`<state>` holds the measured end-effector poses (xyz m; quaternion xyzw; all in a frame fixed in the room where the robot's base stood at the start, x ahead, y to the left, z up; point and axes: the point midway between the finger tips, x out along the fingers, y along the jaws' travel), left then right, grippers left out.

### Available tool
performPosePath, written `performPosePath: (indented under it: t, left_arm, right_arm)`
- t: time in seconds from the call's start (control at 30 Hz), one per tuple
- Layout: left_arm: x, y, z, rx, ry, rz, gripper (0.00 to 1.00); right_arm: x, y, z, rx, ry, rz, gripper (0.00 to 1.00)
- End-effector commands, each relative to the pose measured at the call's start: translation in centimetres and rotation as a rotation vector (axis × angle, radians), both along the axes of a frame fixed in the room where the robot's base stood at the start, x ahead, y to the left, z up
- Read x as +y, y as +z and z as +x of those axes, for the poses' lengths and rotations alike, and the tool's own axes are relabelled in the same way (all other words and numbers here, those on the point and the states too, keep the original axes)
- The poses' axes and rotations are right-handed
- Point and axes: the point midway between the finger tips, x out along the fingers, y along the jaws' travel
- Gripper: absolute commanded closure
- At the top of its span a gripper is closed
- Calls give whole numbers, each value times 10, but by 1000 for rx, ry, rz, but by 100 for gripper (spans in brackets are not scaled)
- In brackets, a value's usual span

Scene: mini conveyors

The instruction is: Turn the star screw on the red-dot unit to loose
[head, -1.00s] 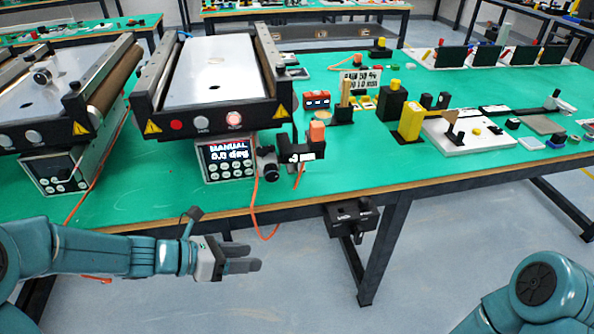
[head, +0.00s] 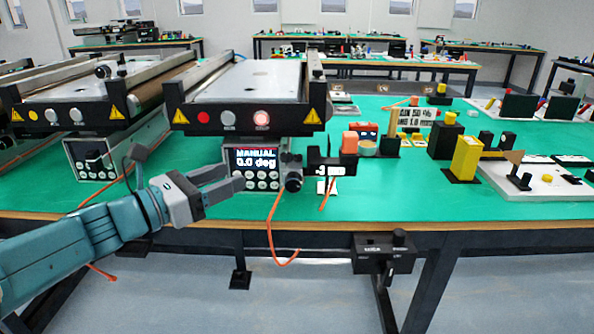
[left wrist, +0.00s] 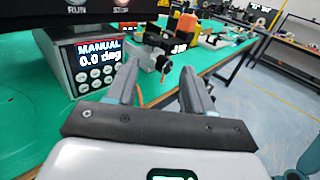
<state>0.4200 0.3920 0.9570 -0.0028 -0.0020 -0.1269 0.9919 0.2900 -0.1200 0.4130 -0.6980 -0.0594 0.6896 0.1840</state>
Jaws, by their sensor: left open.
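The red-dot unit (head: 203,118) is the middle mini conveyor, with a red dot, a grey button and a lit red button on its front. Its control box (head: 257,165) reads MANUAL 0.0 deg. A dark knob, seemingly the star screw (head: 293,182), sits at the box's right side. My left gripper (head: 226,180) is open and empty, in front of the box and left of the knob. In the left wrist view, the knob (left wrist: 163,64) appears between the open fingers, beyond their tips. Its loose or tight state cannot be told. My right gripper is out of view.
A yellow-dot conveyor (head: 33,115) stands to the left. An orange cable (head: 273,225) hangs below the knob. A black box (head: 385,252) hangs under the table edge. Open floor lies in front.

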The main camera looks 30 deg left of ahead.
Motion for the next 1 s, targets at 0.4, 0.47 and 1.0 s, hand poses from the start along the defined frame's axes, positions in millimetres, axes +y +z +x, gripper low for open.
performPosePath:
  t: [0.4,0.47,1.0]
  left_arm:
    - [-5,-10,42,1,15,3,48]
    - [-10,-10,57,2,15,4,48]
    - [-34,-9,153,3,19,5,48]
  right_arm:
    - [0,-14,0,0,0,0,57]
    - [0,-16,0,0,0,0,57]
    - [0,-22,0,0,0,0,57]
